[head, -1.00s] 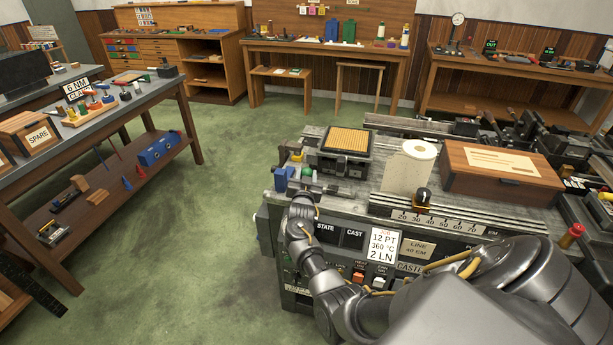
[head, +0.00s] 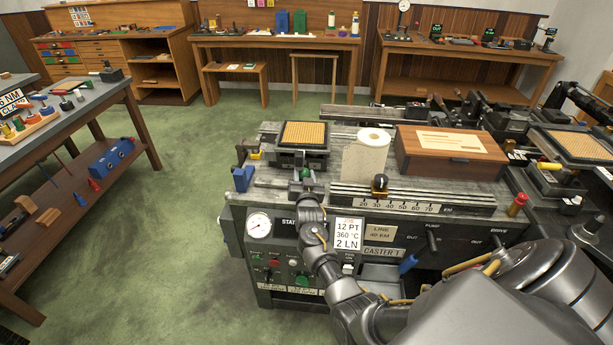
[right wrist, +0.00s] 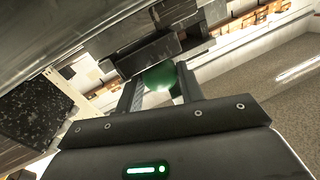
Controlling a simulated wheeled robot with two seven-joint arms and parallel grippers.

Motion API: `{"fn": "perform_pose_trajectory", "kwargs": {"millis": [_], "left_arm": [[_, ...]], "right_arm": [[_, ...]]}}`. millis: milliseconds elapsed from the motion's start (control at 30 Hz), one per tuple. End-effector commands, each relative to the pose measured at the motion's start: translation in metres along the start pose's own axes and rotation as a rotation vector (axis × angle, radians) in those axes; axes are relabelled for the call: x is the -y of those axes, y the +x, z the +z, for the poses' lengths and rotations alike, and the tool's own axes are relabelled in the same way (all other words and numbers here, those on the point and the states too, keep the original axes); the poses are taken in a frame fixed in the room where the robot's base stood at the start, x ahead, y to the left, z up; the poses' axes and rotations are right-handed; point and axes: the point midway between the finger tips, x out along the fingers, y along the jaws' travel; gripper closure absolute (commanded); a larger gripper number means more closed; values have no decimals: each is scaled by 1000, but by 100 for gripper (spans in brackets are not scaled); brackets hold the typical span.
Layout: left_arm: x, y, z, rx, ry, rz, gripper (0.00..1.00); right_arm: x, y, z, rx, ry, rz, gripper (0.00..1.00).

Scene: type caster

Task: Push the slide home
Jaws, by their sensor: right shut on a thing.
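The green ball knob (right wrist: 160,76) sits between the two fingers of my right gripper (right wrist: 160,92) in the right wrist view. The gripper is shut on it. In the head view my right gripper (head: 306,186) is at the front left of the casting machine, just in front of the case with the yellow grid (head: 303,134). The knob (head: 305,173) shows only as a small green spot there. The slide itself is mostly hidden by the gripper, and I cannot tell how far in it is. My left gripper is not in view.
A blue block (head: 242,178) stands left of the gripper on the machine top. A paper roll (head: 372,153), a wooden box (head: 451,150) and a numbered scale (head: 410,201) lie to the right. Green floor (head: 180,220) is open to the left.

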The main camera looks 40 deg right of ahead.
Motion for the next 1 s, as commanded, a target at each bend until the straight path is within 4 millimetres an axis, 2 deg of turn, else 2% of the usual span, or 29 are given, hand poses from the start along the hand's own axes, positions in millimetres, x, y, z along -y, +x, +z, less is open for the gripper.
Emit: {"fn": "perform_pose_trajectory", "kwargs": {"millis": [33, 167, 533, 667, 1000], "left_arm": [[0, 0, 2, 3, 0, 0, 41], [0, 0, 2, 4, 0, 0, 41], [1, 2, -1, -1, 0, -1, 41], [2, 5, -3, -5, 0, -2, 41], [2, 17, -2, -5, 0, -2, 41]], "right_arm": [[-4, 0, 1, 2, -2, 8, 58], [-4, 0, 1, 2, -1, 8, 41], [-3, -6, 1, 1, 0, 5, 41], [-3, -23, 3, 1, 2, 6, 41], [-4, -87, 3, 2, 1, 7, 41]]}}
